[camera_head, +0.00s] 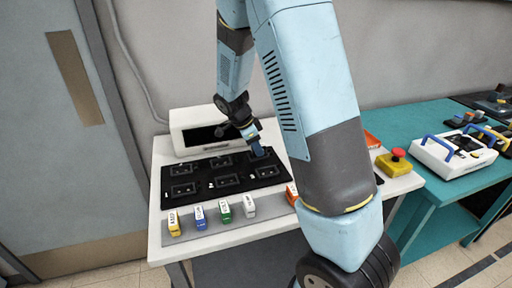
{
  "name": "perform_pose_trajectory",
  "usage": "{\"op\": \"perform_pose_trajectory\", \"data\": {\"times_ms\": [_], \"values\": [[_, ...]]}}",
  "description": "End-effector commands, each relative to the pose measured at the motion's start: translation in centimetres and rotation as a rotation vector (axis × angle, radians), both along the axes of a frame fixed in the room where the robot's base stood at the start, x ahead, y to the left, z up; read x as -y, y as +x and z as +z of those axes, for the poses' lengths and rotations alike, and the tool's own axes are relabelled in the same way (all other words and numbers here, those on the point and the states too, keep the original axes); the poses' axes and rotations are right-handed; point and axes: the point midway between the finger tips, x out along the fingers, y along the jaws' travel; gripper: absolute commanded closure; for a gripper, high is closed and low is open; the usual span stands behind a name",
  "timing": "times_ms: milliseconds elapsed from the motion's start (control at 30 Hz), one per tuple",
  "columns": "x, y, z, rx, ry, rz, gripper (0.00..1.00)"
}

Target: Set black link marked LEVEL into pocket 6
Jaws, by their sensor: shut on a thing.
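My gripper (257,149) points down over the back right pocket of the black pocket board (214,197). It is shut on a small dark thing, taken as the black link; its label is not readable, and it hardly stands out from the board. No black link shows in the front row, which has a gap between the white and orange links. I cannot tell whether the held link touches the pocket. The board has two rows of pockets; their numbers are too small to read.
Yellow (174,223), blue (200,217), green (225,211), white (248,206) and orange (292,194) links stand along the front strip. A white box with a dark opening (190,118) is behind the board. A red button on a yellow base (394,164) is right. My arm hides the table's middle right.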

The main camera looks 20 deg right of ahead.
Motion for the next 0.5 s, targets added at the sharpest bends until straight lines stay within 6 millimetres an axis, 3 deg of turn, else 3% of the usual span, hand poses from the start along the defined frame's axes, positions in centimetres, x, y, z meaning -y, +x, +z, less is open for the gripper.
{"op": "perform_pose_trajectory", "data": {"times_ms": [500], "values": [[0.0, -0.1, -1.3, -0.004, -0.001, -0.001, 1.0]]}}
